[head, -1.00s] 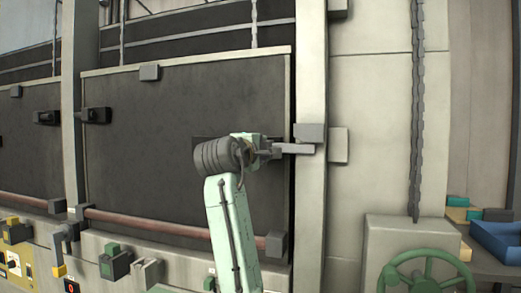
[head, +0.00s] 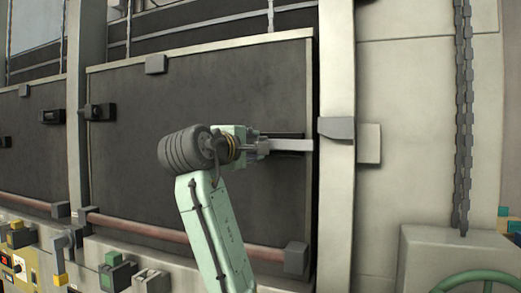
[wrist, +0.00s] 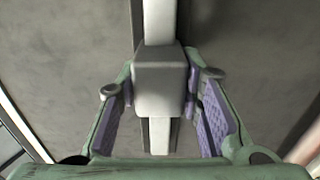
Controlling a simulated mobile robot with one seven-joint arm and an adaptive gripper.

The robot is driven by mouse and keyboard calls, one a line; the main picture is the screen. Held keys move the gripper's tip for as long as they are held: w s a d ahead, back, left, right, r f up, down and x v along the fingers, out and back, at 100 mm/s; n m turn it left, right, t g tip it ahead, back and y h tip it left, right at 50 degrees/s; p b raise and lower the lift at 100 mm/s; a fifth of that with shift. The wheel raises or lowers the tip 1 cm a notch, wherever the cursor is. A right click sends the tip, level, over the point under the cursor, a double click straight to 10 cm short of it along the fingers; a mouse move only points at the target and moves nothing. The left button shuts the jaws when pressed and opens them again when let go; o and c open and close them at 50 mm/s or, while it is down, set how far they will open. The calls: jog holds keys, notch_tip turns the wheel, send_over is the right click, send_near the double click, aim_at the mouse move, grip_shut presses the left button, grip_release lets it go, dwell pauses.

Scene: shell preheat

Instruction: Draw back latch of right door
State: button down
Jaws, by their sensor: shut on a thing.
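The right door (head: 210,90) is a large dark panel with a pale frame, upright in the head view. Its latch is a light grey sliding bar (head: 293,146) lying level near the door's right edge. The bar's right end is at the edge of the pale post, just left of and below the grey keeper block (head: 337,128). My gripper (head: 262,147) is at the bar's left part. In the wrist view, my gripper (wrist: 160,88) has its purple-padded fingers on both sides of the latch's grey block (wrist: 160,65), shut on it. The arm hides part of the latch mount.
A reddish rail (head: 140,228) runs along the door's bottom. Small control boxes (head: 117,272) line the ledge below. A chain (head: 463,120) hangs at the right, above a pale pedestal with a green handwheel (head: 478,283).

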jog(key=shift+a+f, duration=0.15)
jog(key=shift+a, duration=0.05)
jog(key=c, duration=1.5)
grip_release()
jog(key=shift+c, duration=0.2)
jog(key=shift+o, duration=1.3)
jog(key=shift+w+a, duration=0.1)
jog(key=shift+a, duration=0.05)
jog(key=shift+o, duration=0.8)
jog(key=v, duration=1.2)
